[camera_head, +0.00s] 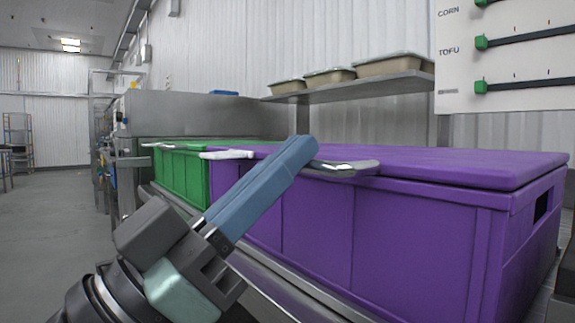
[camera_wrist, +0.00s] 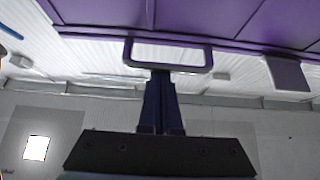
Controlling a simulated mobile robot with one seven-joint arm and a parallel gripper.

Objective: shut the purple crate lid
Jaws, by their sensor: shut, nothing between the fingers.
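The purple crate (camera_head: 400,240) stands at the right in the head view. Its purple lid (camera_head: 455,164) lies across the top and looks level; whether a thin gap remains along the seam I cannot tell. A metal handle (camera_head: 356,168) sticks out from the lid's front edge. My gripper (camera_head: 303,146) is shut and empty, its blue fingers slanting up with the tips beside this handle. In the wrist view the dark fingers (camera_wrist: 160,78) end at the lower bar of the handle (camera_wrist: 200,69), under a purple surface; contact is unclear.
A green crate (camera_head: 182,172) stands farther left, with a pale handle (camera_head: 226,155) near it. A metal rail (camera_head: 275,285) runs below the crates. Several tan containers sit on a shelf (camera_head: 395,84) above. Open floor (camera_head: 60,215) lies at the left.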

